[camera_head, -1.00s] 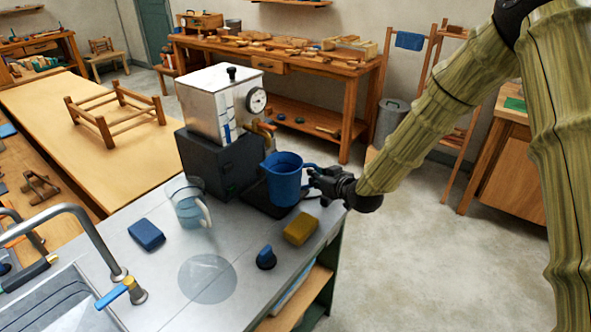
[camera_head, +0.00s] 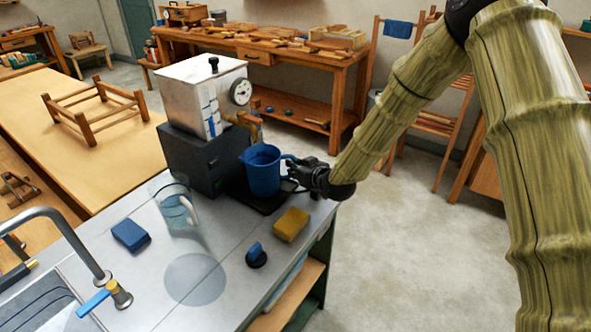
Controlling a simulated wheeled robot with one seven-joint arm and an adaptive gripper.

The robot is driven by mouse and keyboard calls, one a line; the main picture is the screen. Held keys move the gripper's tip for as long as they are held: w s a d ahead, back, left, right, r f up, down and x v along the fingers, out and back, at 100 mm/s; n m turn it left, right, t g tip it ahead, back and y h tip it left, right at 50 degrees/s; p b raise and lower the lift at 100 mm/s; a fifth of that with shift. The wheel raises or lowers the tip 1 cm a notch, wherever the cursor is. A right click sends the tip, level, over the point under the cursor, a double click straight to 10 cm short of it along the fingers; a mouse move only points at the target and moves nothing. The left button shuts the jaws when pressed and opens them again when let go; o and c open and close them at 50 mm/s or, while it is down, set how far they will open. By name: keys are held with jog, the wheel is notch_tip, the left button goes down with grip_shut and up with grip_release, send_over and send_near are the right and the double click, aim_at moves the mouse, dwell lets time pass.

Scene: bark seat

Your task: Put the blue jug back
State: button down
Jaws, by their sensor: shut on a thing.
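The blue jug (camera_head: 262,172) is upright at the right end of the counter, below and beside the brass tap (camera_head: 246,122) of the boiler (camera_head: 192,100). Its base is over a flat black plate (camera_head: 240,197); I cannot tell whether it touches the plate. My gripper (camera_head: 294,172) is at the jug's right side, shut on its handle. The fingers hide part of the handle. A clear glass jug (camera_head: 174,208) with a pale handle stands apart to the left. A pale round mark (camera_head: 195,279) lies bare on the counter (camera_head: 150,275) in front.
A yellow sponge (camera_head: 291,224) and a dark blue-topped knob-like object (camera_head: 256,255) lie near the counter's right edge. A blue sponge (camera_head: 131,236) lies to the left, near the sink tap (camera_head: 70,230). Open floor (camera_head: 390,260) lies to the right.

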jog(key=shift+a, duration=0.25)
jog(key=shift+w+f, duration=0.2)
jog(key=shift+f, duration=0.05)
jog(key=c, duration=1.7)
grip_release()
jog(key=shift+d, duration=0.1)
jog(key=shift+o, duration=1)
jog(key=shift+d, duration=0.15)
jog(key=shift+s+r, duration=0.1)
jog(key=b+v, duration=0.2)
jog(key=v, duration=1)
